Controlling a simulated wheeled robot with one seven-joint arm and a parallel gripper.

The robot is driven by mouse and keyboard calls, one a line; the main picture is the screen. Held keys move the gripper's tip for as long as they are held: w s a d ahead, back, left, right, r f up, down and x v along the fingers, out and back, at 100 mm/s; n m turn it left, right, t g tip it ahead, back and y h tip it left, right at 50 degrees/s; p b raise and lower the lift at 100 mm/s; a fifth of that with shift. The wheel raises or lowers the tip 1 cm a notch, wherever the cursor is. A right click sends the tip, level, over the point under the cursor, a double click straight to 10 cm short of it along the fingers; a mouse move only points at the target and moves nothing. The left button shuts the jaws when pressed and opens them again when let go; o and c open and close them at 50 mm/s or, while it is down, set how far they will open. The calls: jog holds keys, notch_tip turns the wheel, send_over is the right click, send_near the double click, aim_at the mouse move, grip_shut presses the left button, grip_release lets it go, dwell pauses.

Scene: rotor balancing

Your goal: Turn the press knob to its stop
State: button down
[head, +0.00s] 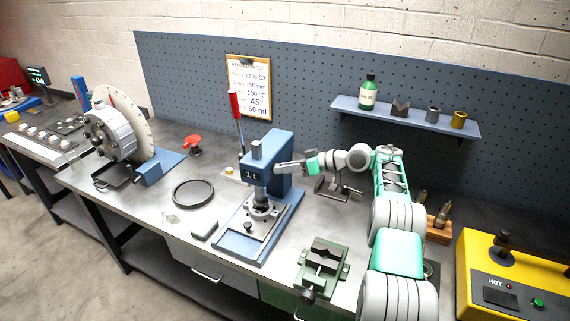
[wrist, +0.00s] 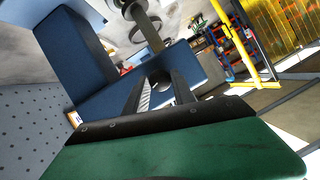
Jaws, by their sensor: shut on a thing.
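The blue arbor press (head: 283,150) stands on the bench, marked "1t", with a red-gripped lever (head: 235,106) pointing up at its left. My gripper (head: 278,169) reaches in from the right against the press head. In the wrist view, my gripper (wrist: 162,88) has its two dark fingers on either side of a dark round press knob (wrist: 161,79) on the blue head. The fingers are shut on the knob. In the head view the knob is hidden by the fingers, and its turned angle cannot be told.
A green vise (head: 322,264) stands in front right of the press, and a black ring (head: 193,193) lies to its left. A yellow heater box (head: 515,280) is at the right. A shelf (head: 405,114) with a green bottle (head: 368,92) hangs behind my arm.

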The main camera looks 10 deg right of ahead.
dwell(0.4)
jog(key=c, duration=1.1)
grip_release()
jog(key=shift+o, duration=0.2)
